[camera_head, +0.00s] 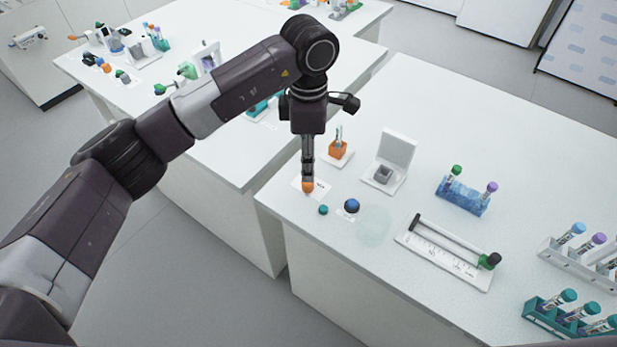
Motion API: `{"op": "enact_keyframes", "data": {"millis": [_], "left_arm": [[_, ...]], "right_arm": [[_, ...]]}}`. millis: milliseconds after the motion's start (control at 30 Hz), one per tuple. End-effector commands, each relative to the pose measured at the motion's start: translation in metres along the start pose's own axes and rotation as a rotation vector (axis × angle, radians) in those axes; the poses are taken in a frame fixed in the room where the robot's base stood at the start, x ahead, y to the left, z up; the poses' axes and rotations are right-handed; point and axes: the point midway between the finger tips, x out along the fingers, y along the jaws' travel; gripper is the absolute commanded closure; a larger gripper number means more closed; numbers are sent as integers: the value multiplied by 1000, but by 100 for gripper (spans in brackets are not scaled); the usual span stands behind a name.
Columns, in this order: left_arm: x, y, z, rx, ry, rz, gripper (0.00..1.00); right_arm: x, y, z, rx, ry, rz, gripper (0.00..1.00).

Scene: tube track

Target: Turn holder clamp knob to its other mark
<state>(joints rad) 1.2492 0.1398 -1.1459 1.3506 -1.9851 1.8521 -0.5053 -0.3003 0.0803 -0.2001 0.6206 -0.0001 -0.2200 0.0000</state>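My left gripper (307,181) points straight down near the left edge of the white table. Its fingers are seen edge-on, so I cannot tell whether they are open or shut. A small orange knob (308,187) shows right at the fingertips, over a white marked card (297,184). The fingers partly hide the knob, and its marks are too small to read. An orange holder (338,149) with an upright tube (338,132) stands behind and to the right of the gripper. My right gripper is not in view.
A blue knob (352,205) and a small green cap (323,210) sit right of the gripper. A grey open-lidded box (397,150), a blue tube rack (462,196) and a white slide scale (440,258) stand farther right. The table's back right is clear.

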Motion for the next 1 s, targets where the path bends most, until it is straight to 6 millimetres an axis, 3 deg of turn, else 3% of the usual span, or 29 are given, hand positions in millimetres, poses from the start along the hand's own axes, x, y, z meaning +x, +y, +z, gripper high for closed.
{"op": "enact_keyframes", "data": {"millis": [400,767,1000], "left_arm": [[60,-2,1,-1,-4,-5,62],[68,-2,2,0,-5,-3,62],[68,-2,2,0,-6,-3,87]], "right_arm": [[-21,0,-2,0,0,0,69],[-21,0,-2,0,0,0,69],[-21,0,-2,0,0,0,69]]}}
